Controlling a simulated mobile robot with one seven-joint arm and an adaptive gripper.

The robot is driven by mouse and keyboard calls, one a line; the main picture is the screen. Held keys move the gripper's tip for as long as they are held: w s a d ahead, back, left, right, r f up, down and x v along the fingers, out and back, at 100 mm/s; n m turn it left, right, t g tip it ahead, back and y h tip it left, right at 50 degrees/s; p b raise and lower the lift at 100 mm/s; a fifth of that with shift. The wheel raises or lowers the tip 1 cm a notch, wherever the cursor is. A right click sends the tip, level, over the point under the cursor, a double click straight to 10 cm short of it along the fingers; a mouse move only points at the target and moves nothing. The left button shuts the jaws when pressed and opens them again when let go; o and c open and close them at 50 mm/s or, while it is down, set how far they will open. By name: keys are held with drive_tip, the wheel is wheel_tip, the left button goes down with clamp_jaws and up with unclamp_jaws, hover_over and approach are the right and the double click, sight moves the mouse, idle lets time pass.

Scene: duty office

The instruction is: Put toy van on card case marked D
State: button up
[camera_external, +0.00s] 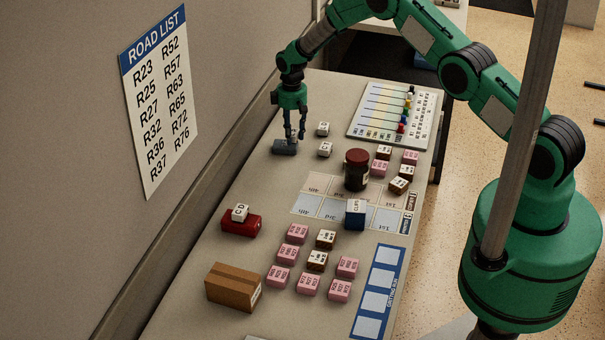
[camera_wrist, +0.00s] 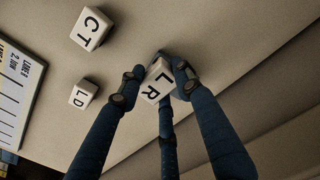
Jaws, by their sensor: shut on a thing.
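My gripper (camera_external: 293,136) is at the far left of the table, pointing down. In the wrist view its fingers (camera_wrist: 158,82) are shut on a white block marked LR (camera_wrist: 157,84). A dark blue-grey flat case (camera_external: 285,148) lies at the fingertips in the external view; the fingers partly hide it, and I cannot tell whether the block touches it. A red case (camera_external: 240,224) lies nearer, with a white block marked CD (camera_external: 240,212) on top. I cannot make out a toy van or a case marked D by its own lettering.
White blocks marked CT (camera_wrist: 92,29) and LD (camera_wrist: 82,94) stand beside my gripper. A dark jar (camera_external: 356,170), a blue box (camera_external: 355,216), several pink blocks (camera_external: 297,233) and a cardboard box (camera_external: 232,287) stand nearer. A chart board (camera_external: 375,128) lies at the back right.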

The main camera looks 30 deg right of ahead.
sight(293, 133)
drive_tip(key=shift+f, duration=0.85)
drive_tip(key=shift+f, duration=0.15)
drive_tip(key=o, duration=1.1)
wheel_tip(293, 133, up, 12)
drive_tip(key=shift+b, duration=0.4)
idle(0.3)
